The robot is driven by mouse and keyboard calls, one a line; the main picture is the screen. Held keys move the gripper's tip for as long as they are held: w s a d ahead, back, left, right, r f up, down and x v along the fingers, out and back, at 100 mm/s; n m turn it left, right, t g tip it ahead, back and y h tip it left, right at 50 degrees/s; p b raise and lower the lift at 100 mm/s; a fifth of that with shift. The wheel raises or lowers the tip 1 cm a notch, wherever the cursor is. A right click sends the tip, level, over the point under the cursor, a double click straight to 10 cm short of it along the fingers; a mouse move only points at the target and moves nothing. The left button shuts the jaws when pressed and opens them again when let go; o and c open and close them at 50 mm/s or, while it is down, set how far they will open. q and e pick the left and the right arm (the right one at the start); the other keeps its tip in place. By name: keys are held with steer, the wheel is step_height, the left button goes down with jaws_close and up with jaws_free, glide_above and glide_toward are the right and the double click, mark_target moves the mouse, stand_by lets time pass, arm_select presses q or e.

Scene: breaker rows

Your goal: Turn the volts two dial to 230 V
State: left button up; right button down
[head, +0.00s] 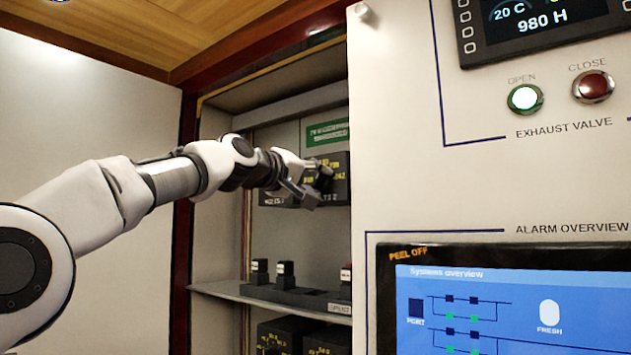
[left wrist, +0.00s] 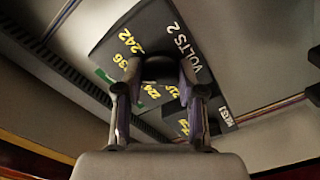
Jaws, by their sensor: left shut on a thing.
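The black volts two box (head: 341,190), with yellow numbers, is on the cabinet's back wall, partly behind my gripper. In the left wrist view its face (left wrist: 160,22) reads "VOLTS 2", with 242 and 236 legible and lower numbers partly covered. My left gripper (head: 318,183) reaches into the cabinet at this box. In the left wrist view, the fingers of the left gripper (left wrist: 160,74) are on either side of the dark volts two dial (left wrist: 160,68) and shut on it. The dial's pointer is hidden, so its setting cannot be read. My right gripper is out of view.
A similar black box (head: 272,199) is just left. A shelf (head: 235,292) below carries black breakers (head: 284,276) and a red-topped one (head: 346,275). More black boxes (head: 288,333) sit underneath. The white panel (head: 395,130) bounds the opening on the right.

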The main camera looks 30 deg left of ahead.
arm_select(q)
steer(key=n, duration=0.3)
steer(key=shift+n, duration=2.1)
steer(key=o, duration=1.1)
steer(key=shift+a, duration=0.1)
